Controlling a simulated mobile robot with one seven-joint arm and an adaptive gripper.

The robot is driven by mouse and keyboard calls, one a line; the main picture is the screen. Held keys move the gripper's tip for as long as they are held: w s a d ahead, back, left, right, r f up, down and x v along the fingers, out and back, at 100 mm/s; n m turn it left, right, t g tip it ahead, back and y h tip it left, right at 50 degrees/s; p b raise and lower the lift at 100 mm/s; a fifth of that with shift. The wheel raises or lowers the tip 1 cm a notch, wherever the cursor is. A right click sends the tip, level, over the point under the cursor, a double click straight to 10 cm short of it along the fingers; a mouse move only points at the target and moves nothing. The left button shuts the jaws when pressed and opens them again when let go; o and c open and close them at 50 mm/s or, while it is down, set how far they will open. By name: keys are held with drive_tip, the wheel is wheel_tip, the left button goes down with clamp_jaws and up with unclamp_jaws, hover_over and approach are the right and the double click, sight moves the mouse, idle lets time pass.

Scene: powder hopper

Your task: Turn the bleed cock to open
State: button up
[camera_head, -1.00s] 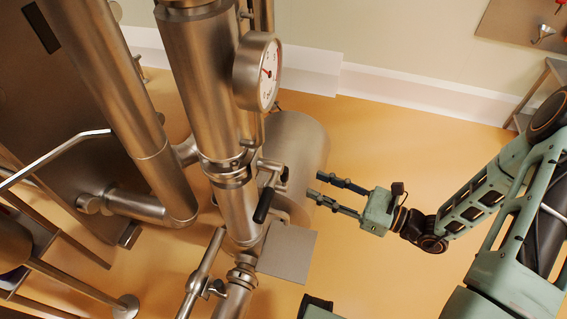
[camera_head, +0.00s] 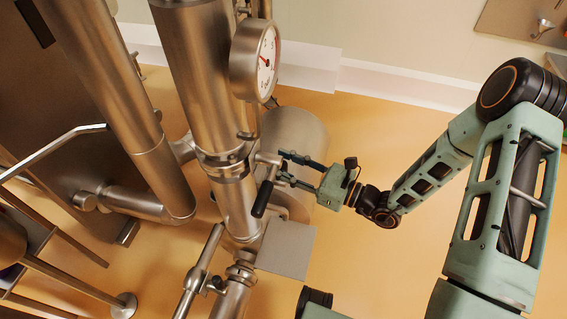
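The bleed cock (camera_head: 263,190) sits on the right side of the vertical steel pipe, below the round gauge. Its lever has a black grip that slants down and to the left. My gripper (camera_head: 281,167) comes from the right, with its two dark fingers pointing left at the cock. The fingers are spread apart, one above the other, and their tips are at or very near the cock's metal stem, beside the black grip. I cannot tell whether they touch it. Nothing is seen held between the fingers.
The gauge (camera_head: 255,62) is above the cock. A flat grey plate (camera_head: 287,248) lies below my gripper, and a steel cylinder (camera_head: 300,135) stands behind it. Another pipe with a long handle (camera_head: 204,262) is at the lower left.

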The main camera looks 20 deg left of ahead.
clamp_jaws()
